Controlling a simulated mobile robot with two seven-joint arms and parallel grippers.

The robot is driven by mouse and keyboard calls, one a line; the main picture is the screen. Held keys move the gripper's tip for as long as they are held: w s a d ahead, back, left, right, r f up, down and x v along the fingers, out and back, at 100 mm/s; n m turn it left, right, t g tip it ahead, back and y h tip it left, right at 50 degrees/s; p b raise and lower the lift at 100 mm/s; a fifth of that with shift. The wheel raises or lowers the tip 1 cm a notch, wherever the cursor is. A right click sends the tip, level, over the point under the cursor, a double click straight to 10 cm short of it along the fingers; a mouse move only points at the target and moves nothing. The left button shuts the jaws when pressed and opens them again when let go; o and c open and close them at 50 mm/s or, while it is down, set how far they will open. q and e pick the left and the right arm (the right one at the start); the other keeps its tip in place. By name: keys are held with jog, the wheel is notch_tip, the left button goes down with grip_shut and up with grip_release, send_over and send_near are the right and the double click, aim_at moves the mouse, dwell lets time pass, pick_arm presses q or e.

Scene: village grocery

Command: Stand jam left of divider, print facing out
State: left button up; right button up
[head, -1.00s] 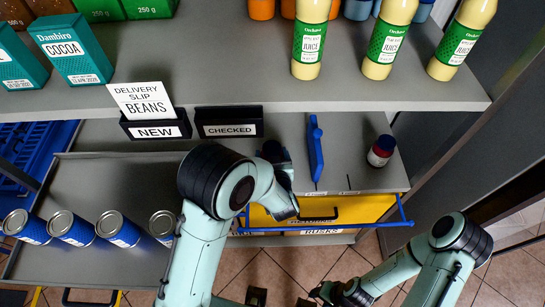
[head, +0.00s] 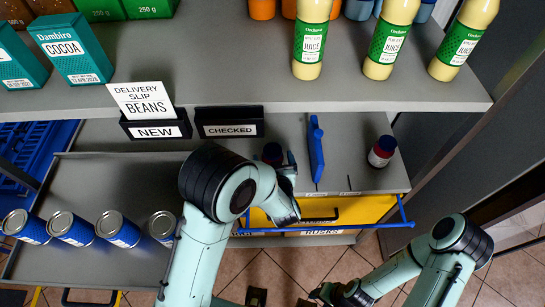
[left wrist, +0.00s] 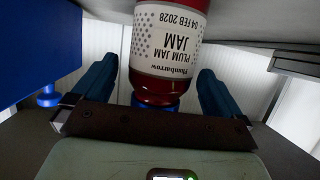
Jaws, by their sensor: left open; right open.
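A red plum jam jar (head: 272,153) with a dark lid stands on the lower shelf, left of the blue divider (head: 316,148); my arm partly hides it. In the left wrist view the jar (left wrist: 168,45) appears upside down, its printed label facing that camera and its blue lid at the bottom. My left gripper (head: 291,168) is open in front of the jar. Its blue fingers (left wrist: 155,92) lie either side of the lid end, with gaps visible. The divider (left wrist: 35,50) shows beside it. My right gripper (head: 325,292) is open and low, near the picture's bottom edge.
A second dark-lidded jar (head: 382,152) stands right of the divider. Holders marked NEW (head: 155,131) and CHECKED (head: 229,130) sit behind. Several blue cans (head: 118,230) stand at left. The upper shelf (head: 225,85) overhangs; a yellow drawer (head: 345,210) is below.

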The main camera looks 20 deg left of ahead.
pick_arm(q)
jog(key=v, duration=1)
jog(key=shift+s+b, duration=0.3)
jog(key=shift+b, duration=0.05)
jog(key=shift+d, duration=0.15)
